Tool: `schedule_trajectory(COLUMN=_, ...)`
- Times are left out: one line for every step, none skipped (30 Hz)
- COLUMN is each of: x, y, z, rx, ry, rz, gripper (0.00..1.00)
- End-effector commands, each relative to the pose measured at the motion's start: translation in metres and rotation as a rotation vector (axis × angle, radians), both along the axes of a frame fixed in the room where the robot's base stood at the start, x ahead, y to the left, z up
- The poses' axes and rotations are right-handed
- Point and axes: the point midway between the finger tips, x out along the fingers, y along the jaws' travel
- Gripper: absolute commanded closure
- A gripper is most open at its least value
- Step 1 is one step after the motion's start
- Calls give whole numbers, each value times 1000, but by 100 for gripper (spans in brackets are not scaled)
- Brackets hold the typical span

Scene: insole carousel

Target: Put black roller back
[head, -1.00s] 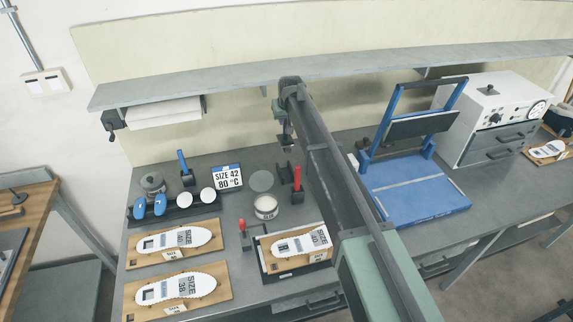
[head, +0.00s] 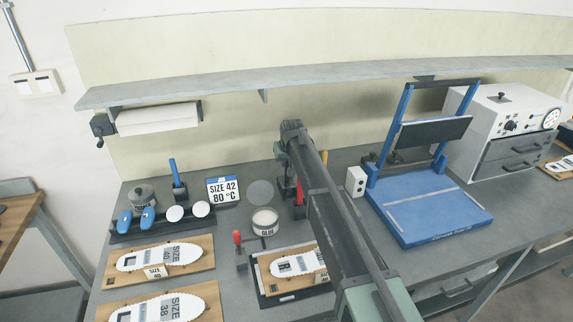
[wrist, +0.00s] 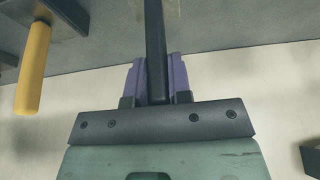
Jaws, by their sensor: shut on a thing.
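My gripper (wrist: 158,82) shows in the wrist view with its purple fingers shut on the black roller (wrist: 155,40). Only a long black handle shows, running up out of the top of the picture; the roller's working end is not in sight. In the head view my arm reaches over the bench, and the gripper (head: 284,192) is low beside the red-handled tool (head: 299,192) in its dark holder. The arm hides much of this spot, so I cannot tell whether the black roller touches a holder.
A yellow handle (wrist: 34,65) stands close by on the left in the wrist view. A glue pot (head: 265,222) and a grey disc (head: 260,192) lie left of my gripper. A white switch box (head: 356,181) and a blue press (head: 428,210) stand to the right.

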Motion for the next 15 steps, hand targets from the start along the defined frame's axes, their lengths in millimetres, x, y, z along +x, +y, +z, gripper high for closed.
schedule_trajectory(x=0, y=0, z=-2, rx=0, ry=0, rz=0, gripper=100)
schedule_trajectory(x=0, y=0, z=-4, rx=0, ry=0, rz=0, gripper=100)
schedule_trajectory(x=0, y=0, z=-5, rx=0, ry=0, rz=0, gripper=100)
schedule_trajectory(x=0, y=0, z=-3, rx=0, ry=0, rz=0, gripper=77)
schedule_trajectory(x=0, y=0, z=-3, rx=0, ry=0, rz=0, gripper=72)
schedule_trajectory(x=0, y=0, z=-3, rx=0, ry=0, rz=0, gripper=66)
schedule_trajectory(x=0, y=0, z=-3, rx=0, ry=0, rz=0, gripper=61)
schedule_trajectory(x=0, y=0, z=-3, rx=0, ry=0, rz=0, gripper=57)
schedule_trajectory(x=0, y=0, z=-3, rx=0, ry=0, rz=0, gripper=56)
schedule_trajectory(x=0, y=0, z=-3, rx=0, ry=0, rz=0, gripper=56)
schedule_trajectory(x=0, y=0, z=-3, rx=0, ry=0, rz=0, gripper=56)
schedule_trajectory(x=0, y=0, z=-3, rx=0, ry=0, rz=0, gripper=56)
schedule_trajectory(x=0, y=0, z=-3, rx=0, ry=0, rz=0, gripper=56)
schedule_trajectory(x=0, y=0, z=-3, rx=0, ry=0, rz=0, gripper=56)
schedule_trajectory(x=0, y=0, z=-3, rx=0, ry=0, rz=0, gripper=56)
